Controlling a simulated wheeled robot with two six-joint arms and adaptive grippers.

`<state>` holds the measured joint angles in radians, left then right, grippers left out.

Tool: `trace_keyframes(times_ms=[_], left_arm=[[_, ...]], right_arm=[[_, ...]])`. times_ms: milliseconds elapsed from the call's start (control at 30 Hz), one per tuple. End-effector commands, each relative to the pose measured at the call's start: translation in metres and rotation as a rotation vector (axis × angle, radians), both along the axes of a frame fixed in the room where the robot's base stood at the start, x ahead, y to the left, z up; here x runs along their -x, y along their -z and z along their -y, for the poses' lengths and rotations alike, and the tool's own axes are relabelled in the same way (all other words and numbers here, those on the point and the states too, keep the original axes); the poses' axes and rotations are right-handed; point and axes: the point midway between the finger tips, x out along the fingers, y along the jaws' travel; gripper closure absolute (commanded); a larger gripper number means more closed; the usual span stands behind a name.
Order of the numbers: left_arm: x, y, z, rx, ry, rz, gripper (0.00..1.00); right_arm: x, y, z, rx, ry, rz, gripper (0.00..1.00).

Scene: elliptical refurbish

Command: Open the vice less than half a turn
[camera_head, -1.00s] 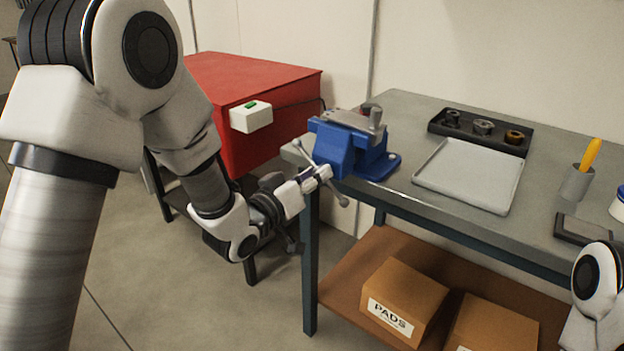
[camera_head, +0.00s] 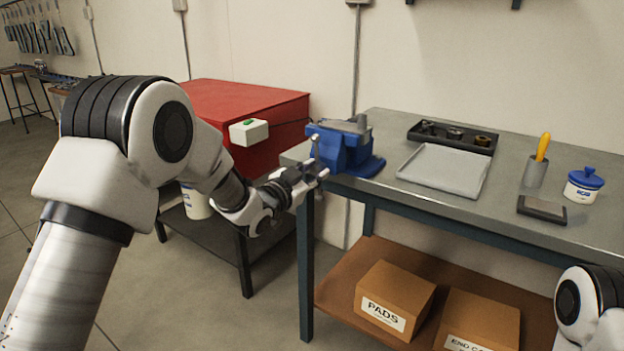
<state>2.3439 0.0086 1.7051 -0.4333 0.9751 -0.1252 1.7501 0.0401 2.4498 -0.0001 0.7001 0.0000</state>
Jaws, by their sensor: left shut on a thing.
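The blue vice (camera_head: 343,150) is fixed at the left front corner of the grey workbench, with grey metal jaws on top. Its thin metal handle bar (camera_head: 317,148) stands close to upright at the vice's front. My left gripper (camera_head: 316,174) is at the front of the vice, shut on the handle. The fingers partly hide the handle's middle and the screw end. I cannot tell how wide the vice jaws stand. Part of my right arm shows at the lower right, and its gripper is out of view.
The workbench (camera_head: 400,196) carries a pale tray (camera_head: 445,170), a black tray with parts (camera_head: 412,133), a cup with a yellow-handled tool (camera_head: 536,171), a dark flat block (camera_head: 541,209) and a blue-lidded jar (camera_head: 583,186). A red cabinet (camera_head: 240,98) stands left. Cardboard boxes (camera_head: 395,288) sit below.

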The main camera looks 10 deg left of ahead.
Motion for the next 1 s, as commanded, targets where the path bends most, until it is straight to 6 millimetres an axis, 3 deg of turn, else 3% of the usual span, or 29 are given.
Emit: trace_keyframes(times_ms=[1000], left_arm=[[0.0, 0.003, 0.001, -0.867, -0.003, 0.319, 1.0]], right_arm=[[0.0, 0.073, 0.0, 0.0, 0.0, 0.0, 0.33]])
